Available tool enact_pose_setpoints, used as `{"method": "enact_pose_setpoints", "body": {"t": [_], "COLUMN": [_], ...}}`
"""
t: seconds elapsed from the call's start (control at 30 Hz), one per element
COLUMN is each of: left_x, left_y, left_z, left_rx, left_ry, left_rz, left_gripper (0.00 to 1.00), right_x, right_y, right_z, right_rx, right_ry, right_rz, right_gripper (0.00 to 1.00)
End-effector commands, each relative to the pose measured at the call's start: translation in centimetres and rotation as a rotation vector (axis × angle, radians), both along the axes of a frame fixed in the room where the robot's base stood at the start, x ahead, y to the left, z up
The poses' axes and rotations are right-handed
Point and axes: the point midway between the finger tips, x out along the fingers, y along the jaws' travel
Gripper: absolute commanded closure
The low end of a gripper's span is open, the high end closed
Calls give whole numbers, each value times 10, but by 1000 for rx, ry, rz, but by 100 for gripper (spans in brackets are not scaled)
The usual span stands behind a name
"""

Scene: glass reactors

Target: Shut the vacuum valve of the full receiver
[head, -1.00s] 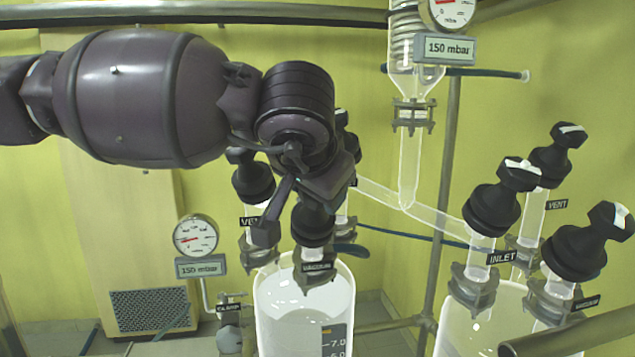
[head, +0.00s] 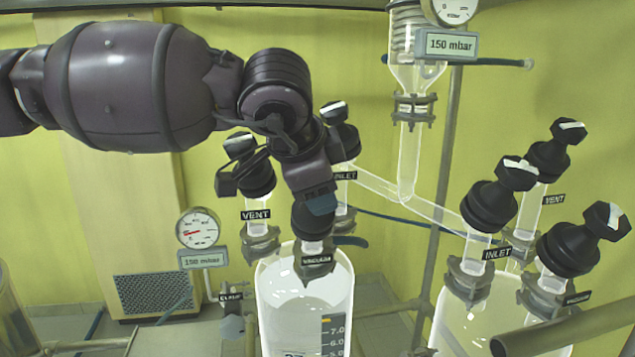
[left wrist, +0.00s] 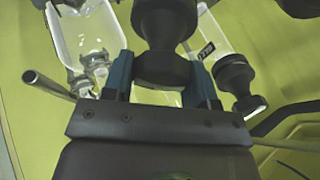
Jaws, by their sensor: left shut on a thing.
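The left receiver (head: 290,325) is a clear glass vessel with pale contents, marked 7.0 near its upper part. Its black VACUUM valve (head: 311,224) stands at the front of its lid, with the VACUUM label below the knob. My left gripper (head: 312,200) comes down on this knob from above and hides its top. In the left wrist view, the blue fingers of the left gripper (left wrist: 160,78) are shut on the sides of the black knob (left wrist: 165,68). My right gripper is in neither view.
The VENT valve (head: 258,180) and INLET valve (head: 343,143) stand close behind the held knob. A second receiver (head: 455,325) with its own INLET (head: 490,207), VENT (head: 549,160) and VACUUM (head: 570,250) valves is at right. A gauge (head: 198,229) reads beside a 150 mbar plate.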

Motion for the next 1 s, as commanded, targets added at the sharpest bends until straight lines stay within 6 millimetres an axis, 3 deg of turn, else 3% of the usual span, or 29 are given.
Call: {"method": "enact_pose_setpoints", "body": {"t": [0.53, 0.57, 0.7, 1.0], "left_x": [1, 1, 1, 0], "left_y": [0, 0, 0, 0], "left_z": [2, 2, 2, 2], "left_rx": [11, 11, 11, 12], "left_ry": [-2, -2, -1, 1], "left_rz": [-20, -20, -21, -21], "left_gripper": [71, 44, 23, 22], "right_x": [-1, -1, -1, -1], "right_y": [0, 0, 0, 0], "right_z": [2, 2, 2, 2], "right_rx": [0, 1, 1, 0], "right_ry": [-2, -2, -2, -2], "right_rz": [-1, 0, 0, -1], "right_gripper": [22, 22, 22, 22]}}
